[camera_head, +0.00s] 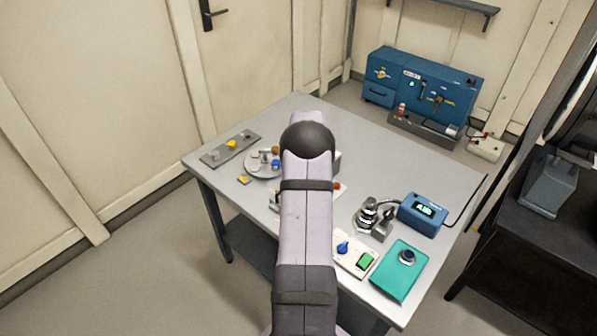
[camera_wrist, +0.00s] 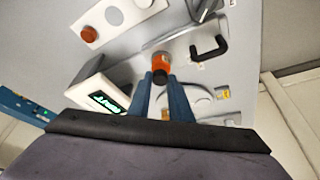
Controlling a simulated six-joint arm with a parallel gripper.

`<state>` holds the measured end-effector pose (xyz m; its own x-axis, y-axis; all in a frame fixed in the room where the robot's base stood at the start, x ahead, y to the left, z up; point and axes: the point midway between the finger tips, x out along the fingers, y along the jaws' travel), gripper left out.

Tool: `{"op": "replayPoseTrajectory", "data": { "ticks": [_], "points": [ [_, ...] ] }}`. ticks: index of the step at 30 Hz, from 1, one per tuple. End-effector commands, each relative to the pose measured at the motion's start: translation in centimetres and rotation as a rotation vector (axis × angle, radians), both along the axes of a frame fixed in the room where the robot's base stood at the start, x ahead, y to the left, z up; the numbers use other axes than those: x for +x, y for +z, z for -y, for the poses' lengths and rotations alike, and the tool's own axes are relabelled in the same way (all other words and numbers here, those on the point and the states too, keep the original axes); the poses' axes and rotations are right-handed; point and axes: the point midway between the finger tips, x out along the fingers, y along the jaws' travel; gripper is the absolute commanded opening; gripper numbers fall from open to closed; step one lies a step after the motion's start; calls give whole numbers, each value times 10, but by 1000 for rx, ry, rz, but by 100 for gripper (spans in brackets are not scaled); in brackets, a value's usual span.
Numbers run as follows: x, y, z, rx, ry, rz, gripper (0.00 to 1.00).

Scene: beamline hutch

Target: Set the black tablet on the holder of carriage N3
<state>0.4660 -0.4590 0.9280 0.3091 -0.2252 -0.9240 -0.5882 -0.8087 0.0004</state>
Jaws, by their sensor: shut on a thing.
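My gripper (camera_wrist: 161,82) shows in the wrist view as two blue fingers, close together. Between their tips is a small dark piece (camera_wrist: 161,77), which looks like the black tablet; the jaws are shut on it. An orange cylinder (camera_wrist: 161,61) shows right at the tips, just beyond the dark piece; I cannot tell whether they touch. No carriage label is readable, so I cannot tell which holder is N3's. In the head view my own arm hides the gripper and the table's middle.
A strip tray (camera_head: 221,151) and a round grey disc (camera_head: 257,169) lie at the table's left. A blue display box (camera_head: 422,214), a teal plate (camera_head: 393,283) and a white switch panel (camera_head: 349,260) stand at the right. A black handle (camera_wrist: 210,48) rises near the gripper.

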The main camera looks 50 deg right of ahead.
Motion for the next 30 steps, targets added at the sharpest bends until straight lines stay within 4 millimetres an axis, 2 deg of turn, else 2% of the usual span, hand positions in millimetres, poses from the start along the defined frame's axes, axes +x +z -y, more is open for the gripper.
{"op": "replayPoseTrajectory", "data": {
  "ticks": [30],
  "points": [
    [0,-12,0,0,0,0,0]
  ]
}}
